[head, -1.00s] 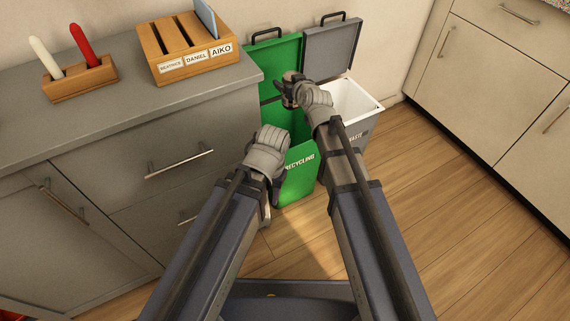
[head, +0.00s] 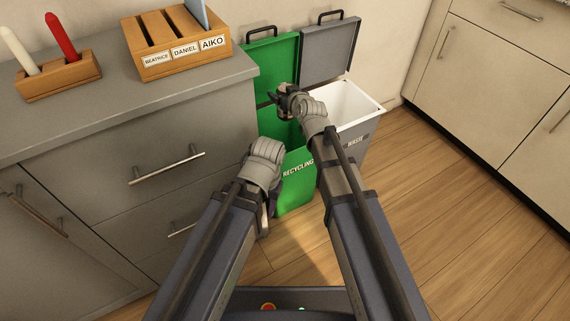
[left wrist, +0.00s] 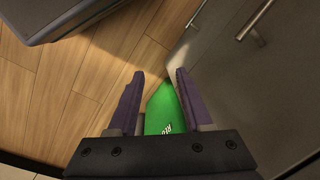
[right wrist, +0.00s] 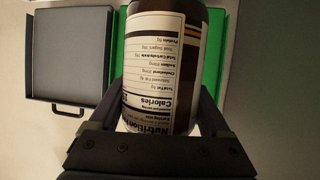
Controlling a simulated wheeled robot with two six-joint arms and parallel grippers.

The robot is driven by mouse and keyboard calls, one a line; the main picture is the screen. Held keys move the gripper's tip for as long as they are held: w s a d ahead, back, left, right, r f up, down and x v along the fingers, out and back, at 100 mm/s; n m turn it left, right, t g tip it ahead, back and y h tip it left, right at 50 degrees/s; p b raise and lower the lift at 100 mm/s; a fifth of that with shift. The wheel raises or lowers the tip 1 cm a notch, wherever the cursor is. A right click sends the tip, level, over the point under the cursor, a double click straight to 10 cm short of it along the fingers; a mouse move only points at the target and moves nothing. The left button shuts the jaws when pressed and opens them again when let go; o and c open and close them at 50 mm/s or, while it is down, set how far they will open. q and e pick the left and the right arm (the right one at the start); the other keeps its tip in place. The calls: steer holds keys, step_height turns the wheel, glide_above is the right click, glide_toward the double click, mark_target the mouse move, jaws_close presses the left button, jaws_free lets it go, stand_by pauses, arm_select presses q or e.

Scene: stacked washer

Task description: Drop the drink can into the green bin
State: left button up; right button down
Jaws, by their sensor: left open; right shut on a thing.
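The drink can (right wrist: 160,75) fills the middle of the right wrist view, dark brown with a white nutrition label. My right gripper (head: 280,97) is shut on it, above the opening of the green recycling bin (head: 297,180) in the head view. The can is mostly hidden there by the gripper. The bin's green lid (head: 272,65) stands open against the wall. My left gripper (left wrist: 155,80) is open and empty, pointing down beside the bin's front. The green bin also shows between and beyond its fingers in the left wrist view (left wrist: 163,108).
A white-lined grey waste bin (head: 352,105) with an open grey lid (head: 328,48) stands right of the green bin. A grey drawer cabinet (head: 170,150) is close on the left. A wooden organiser (head: 180,65) sits on its counter. The wood floor (head: 430,200) at right is clear.

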steer(key=w+f+b, duration=0.4)
steer(key=w, duration=0.3)
steer(key=shift+f, duration=0.4)
step_height(320, 180, down, 6)
steer(key=b, duration=0.6)
jaws_free()
